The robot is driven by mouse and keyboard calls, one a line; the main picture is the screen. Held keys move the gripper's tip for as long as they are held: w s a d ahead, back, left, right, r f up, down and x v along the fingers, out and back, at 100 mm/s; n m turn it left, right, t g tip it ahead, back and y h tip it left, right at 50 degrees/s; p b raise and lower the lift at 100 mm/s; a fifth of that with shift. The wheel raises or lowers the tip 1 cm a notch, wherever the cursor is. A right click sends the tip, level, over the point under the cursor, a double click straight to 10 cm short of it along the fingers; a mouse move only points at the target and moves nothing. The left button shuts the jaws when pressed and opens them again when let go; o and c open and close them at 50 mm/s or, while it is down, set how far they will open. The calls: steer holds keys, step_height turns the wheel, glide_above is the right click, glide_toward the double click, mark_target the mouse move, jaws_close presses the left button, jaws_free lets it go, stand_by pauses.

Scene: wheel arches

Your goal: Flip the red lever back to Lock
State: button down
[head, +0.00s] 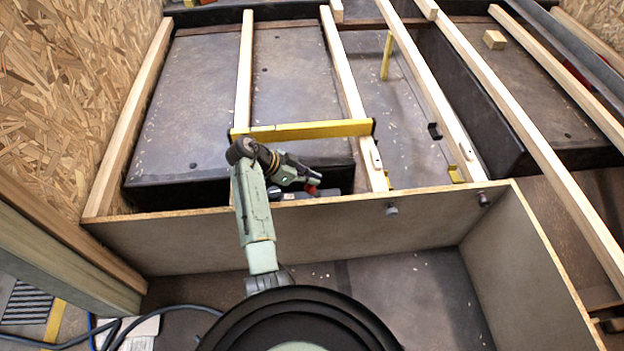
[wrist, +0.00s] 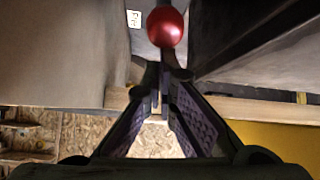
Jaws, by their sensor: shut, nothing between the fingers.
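The red lever's round knob (wrist: 165,27) is at the top centre of the wrist view, on a dark stem, just beyond my fingertips. My gripper (wrist: 162,82) is shut and empty, with its tips pointing at the knob. I cannot tell whether they touch it. In the head view my gripper (head: 316,180) reaches over the plywood panel, and a small red patch, likely the knob (head: 312,190), shows by its tips. A small white label (wrist: 134,19) with dark marks is left of the knob; its text is unreadable. The lever's base is hidden.
A yellow spirit level (head: 305,130) lies across the battens just beyond my arm. The plywood panel (head: 300,232) stands under my forearm. Long wooden battens (head: 345,80) run away over dark boxes.

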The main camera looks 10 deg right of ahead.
steer(key=shift+a+f, duration=0.1)
steer(key=shift+a, duration=0.15)
steer(key=shift+a, duration=0.1)
steer(key=v, duration=1.1)
steer(key=shift+r, duration=0.45)
